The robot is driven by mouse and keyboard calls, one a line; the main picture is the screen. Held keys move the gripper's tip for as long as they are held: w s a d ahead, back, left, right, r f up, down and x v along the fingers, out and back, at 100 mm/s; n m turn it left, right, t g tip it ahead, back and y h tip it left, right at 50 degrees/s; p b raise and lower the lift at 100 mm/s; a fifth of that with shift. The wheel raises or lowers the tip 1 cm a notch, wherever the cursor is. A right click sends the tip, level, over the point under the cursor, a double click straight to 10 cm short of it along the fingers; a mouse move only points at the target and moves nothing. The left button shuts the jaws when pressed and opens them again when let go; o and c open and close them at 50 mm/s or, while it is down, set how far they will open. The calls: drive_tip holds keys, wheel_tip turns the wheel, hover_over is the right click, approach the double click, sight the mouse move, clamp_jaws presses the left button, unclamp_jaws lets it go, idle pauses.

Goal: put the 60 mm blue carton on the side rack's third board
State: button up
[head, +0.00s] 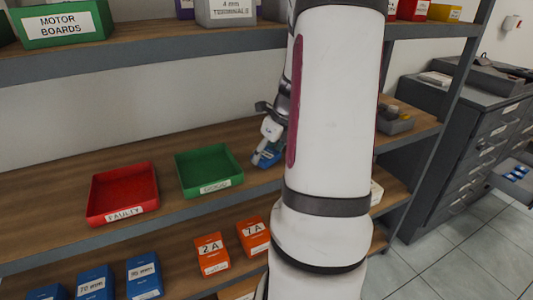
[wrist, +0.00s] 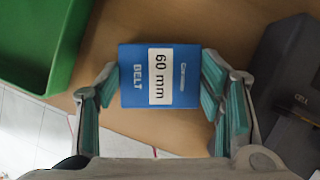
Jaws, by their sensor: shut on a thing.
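The blue carton (wrist: 128,75), with a white label reading "60 mm" and "BELT", is between the fingers of my gripper (wrist: 160,92), which is shut on it. In the head view the carton (head: 267,159) is at my gripper (head: 270,142), low over the rack's middle visible board (head: 65,182), to the right of the green tray. I cannot tell whether it touches the board. My arm hides part of that board.
A green tray (head: 208,170) and a red tray (head: 122,192) marked "FAULTY" stand on the same board. Blue cartons (head: 144,274) and orange cartons (head: 211,256) stand on the board below. A green bin (head: 62,22) is above.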

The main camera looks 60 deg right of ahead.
drive_tip(key=shift+f, duration=0.25)
drive_tip(key=shift+f, duration=0.1)
drive_tip(key=o, duration=1)
